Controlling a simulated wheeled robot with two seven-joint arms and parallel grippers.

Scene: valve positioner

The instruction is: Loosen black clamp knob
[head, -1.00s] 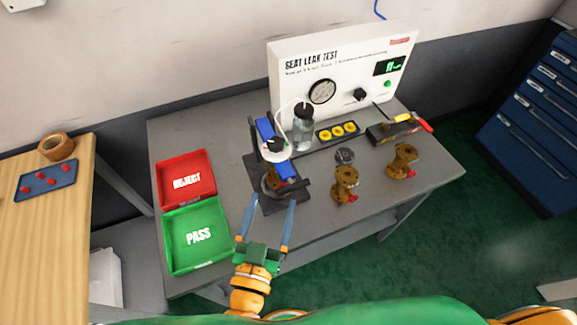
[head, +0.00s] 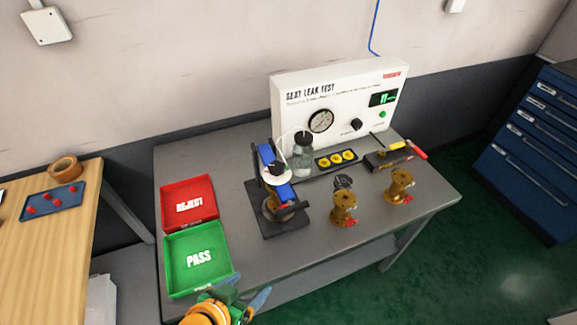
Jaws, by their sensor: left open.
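The black clamp knob (head: 277,168) sits on top of the clamp fixture, above a white disc. The fixture has blue bars (head: 284,193) and a black base (head: 290,222), and stands upright on the grey bench. A brass-coloured part shows partly hidden inside the fixture. My left gripper (head: 250,287) is open and empty at the bench's front edge, below and left of the fixture and apart from it. My right gripper is not in view.
A red REJECT tray (head: 172,211) and green PASS tray (head: 175,266) lie left of the fixture. Two brass valves (head: 343,208) (head: 400,185) stand right. A bottle (head: 303,158) stands close behind it, before the test panel (head: 290,112). Bench front centre is clear.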

